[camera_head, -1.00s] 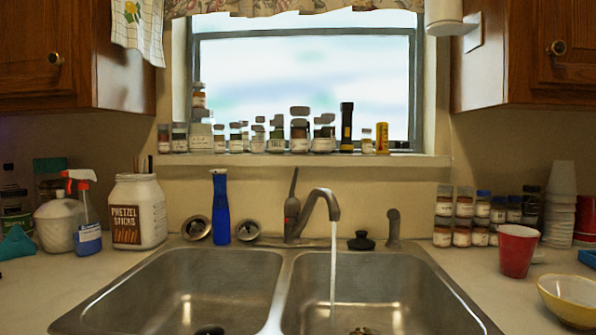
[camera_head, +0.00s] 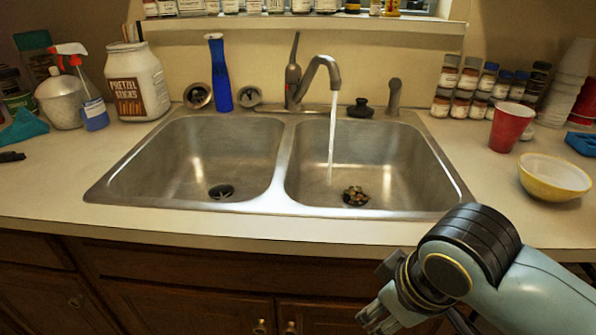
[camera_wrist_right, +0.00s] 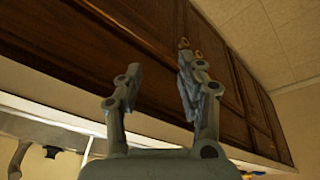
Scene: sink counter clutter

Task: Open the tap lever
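The grey tap (camera_head: 318,75) stands behind the double sink, its spout over the right basin. Its lever (camera_head: 294,52) points up, tilted slightly right at the top. A stream of water (camera_head: 332,135) runs from the spout into the right basin. My right gripper (camera_head: 378,315) is low at the front, before the counter edge and well away from the lever. In the right wrist view its two fingers (camera_wrist_right: 158,75) are spread apart with nothing between them. My left gripper is out of view.
A blue bottle (camera_head: 219,75) stands left of the tap, and a black stopper (camera_head: 360,108) right of it. A red cup (camera_head: 510,127) and a yellow bowl (camera_head: 553,178) sit on the right counter. A pretzel jar (camera_head: 137,80) stands at left. The sink basins (camera_head: 225,155) are mostly clear.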

